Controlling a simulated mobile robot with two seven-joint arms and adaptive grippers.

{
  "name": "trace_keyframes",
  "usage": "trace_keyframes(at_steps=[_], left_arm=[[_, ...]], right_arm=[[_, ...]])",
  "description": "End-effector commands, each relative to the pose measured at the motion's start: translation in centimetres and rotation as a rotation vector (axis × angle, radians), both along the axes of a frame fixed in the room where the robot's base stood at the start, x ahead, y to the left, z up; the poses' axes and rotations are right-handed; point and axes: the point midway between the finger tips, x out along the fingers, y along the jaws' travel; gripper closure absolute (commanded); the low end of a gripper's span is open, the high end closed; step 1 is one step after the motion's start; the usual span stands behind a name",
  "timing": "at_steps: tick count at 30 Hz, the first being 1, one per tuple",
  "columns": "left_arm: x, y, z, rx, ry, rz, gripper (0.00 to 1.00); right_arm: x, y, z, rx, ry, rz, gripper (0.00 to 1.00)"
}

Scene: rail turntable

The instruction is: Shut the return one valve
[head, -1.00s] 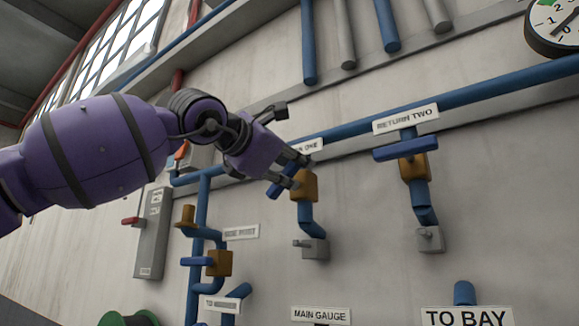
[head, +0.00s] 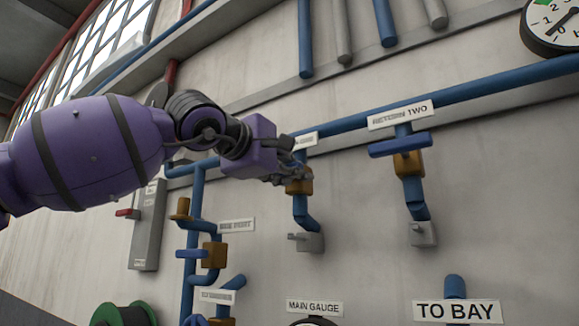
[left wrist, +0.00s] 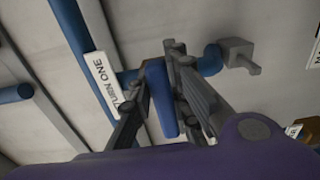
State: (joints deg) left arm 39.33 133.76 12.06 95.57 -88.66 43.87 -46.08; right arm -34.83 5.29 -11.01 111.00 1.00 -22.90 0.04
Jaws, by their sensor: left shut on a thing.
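The return one valve has a brass-coloured body (head: 300,187) on a blue drop pipe, under a partly covered white label (head: 305,142). The label also shows in the left wrist view (left wrist: 105,82), reading "TURN ONE". My left gripper (head: 294,172) is at this valve and covers its blue handle in the head view. In the left wrist view the blue handle (left wrist: 162,98) lies between the two fingers of my left gripper (left wrist: 160,95), which is shut on it. There the handle runs roughly across the drop pipe. My right gripper is not in view.
The return two valve (head: 408,163) with its blue crosswise handle stands to the right. Below left is another brass valve (head: 214,255) with a blue handle. A grey box (head: 147,235) with a red lever is on the wall. The wall between the two return pipes is clear.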

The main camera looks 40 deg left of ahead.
Motion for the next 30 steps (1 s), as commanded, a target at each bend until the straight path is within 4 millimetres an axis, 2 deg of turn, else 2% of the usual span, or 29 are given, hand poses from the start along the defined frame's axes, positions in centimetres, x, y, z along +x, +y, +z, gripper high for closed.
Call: trace_keyframes(at_steps=[18, 19, 22, 23, 30], left_arm=[[-0.01, 0.05, -0.02, 0.042, 0.003, 0.001, 1.00], [-0.02, 0.05, -0.02, 0.042, 0.003, 0.001, 0.80], [-0.01, 0.04, -0.03, 0.041, 0.003, 0.001, 0.67], [-0.01, 0.03, -0.03, 0.040, 0.002, 0.001, 0.64], [-0.01, 0.02, -0.06, 0.039, 0.003, 0.000, 0.64]], right_arm=[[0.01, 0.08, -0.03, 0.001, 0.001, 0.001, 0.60], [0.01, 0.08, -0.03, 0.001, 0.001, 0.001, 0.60], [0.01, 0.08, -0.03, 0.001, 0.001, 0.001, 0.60], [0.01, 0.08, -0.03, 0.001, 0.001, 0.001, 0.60], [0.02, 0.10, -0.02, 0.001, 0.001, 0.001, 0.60]])
